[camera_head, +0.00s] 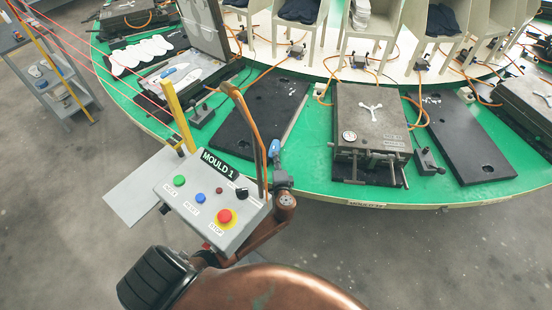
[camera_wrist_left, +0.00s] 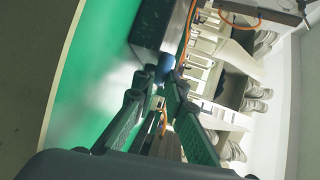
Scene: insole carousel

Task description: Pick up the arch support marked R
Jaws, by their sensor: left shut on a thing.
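My left gripper (camera_head: 276,165) is shut on a small blue arch support (camera_head: 274,148), holding it at the near edge of the green carousel, just right of the control panel. In the left wrist view, the blue piece (camera_wrist_left: 165,66) sits at the tips of the gripper (camera_wrist_left: 158,84). No letter on it can be read. Another small blue piece (camera_head: 168,72) lies in the open mould (camera_head: 190,88) at the upper left, by white insole shapes. My right gripper is not in view.
The grey MOULD 1 control panel (camera_head: 195,228) with coloured buttons stands close by on the left. A yellow post (camera_head: 178,115) rises behind it. A dark flat plate (camera_head: 258,118) and a closed mould (camera_head: 372,115) lie on the green carousel (camera_head: 315,165). Orange hoses and chairs are behind.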

